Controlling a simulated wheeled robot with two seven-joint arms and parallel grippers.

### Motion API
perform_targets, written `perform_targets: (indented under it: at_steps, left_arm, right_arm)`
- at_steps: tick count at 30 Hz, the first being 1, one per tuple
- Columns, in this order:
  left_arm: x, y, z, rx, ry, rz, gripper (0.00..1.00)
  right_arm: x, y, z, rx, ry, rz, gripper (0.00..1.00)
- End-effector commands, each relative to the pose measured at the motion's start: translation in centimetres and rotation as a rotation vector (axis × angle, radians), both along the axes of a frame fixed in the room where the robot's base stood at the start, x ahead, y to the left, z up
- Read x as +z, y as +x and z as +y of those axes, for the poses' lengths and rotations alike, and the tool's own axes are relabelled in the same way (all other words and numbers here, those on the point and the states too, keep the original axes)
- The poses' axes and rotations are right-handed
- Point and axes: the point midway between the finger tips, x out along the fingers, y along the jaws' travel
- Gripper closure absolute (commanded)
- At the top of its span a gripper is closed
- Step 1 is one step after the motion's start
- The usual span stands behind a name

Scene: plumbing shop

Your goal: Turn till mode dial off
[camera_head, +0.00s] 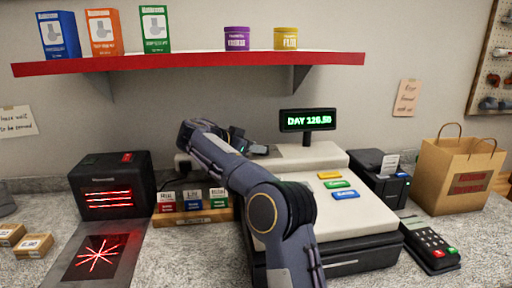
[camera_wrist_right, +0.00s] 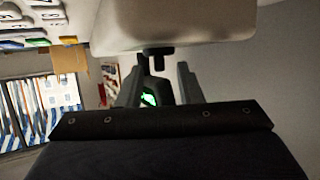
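The beige till (camera_head: 300,195) stands on the counter with coloured keys and a lit green display (camera_head: 307,120) reading a day total. My right gripper (camera_head: 256,147) is at the till's back left, pointing right. In the wrist view the open right gripper (camera_wrist_right: 158,80) has its fingers apart on either side of a small dark knob (camera_wrist_right: 158,58), probably the mode dial, on the beige till body (camera_wrist_right: 185,22). I see no clear contact. The dial's setting cannot be read; in the head view my arm hides this area. My left gripper is not in view.
A black scanner box (camera_head: 113,190) and small cartons stand left of the till. A receipt printer (camera_head: 381,180), card terminal (camera_head: 430,243) and paper bag (camera_head: 455,175) stand to its right. A red-edged shelf (camera_head: 190,62) hangs above.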

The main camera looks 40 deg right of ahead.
Motion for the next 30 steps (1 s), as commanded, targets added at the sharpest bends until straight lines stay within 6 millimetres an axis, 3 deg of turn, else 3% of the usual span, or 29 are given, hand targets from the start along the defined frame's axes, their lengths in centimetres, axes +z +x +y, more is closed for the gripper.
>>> perform_targets:
  at_steps: [11, 19, 30]
  left_arm:
    - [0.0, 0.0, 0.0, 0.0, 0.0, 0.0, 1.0]
    - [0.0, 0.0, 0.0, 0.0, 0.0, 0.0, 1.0]
    - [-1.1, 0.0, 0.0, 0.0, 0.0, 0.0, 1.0]
  right_arm:
    - [-0.3, 0.0, -0.8, 0.001, 0.0, 0.0, 0.67]
    - [-0.3, 0.0, -0.8, 0.001, 0.0, 0.0, 1.0]
    - [-0.6, -0.2, -0.8, 0.034, 0.0, -0.002, 1.0]
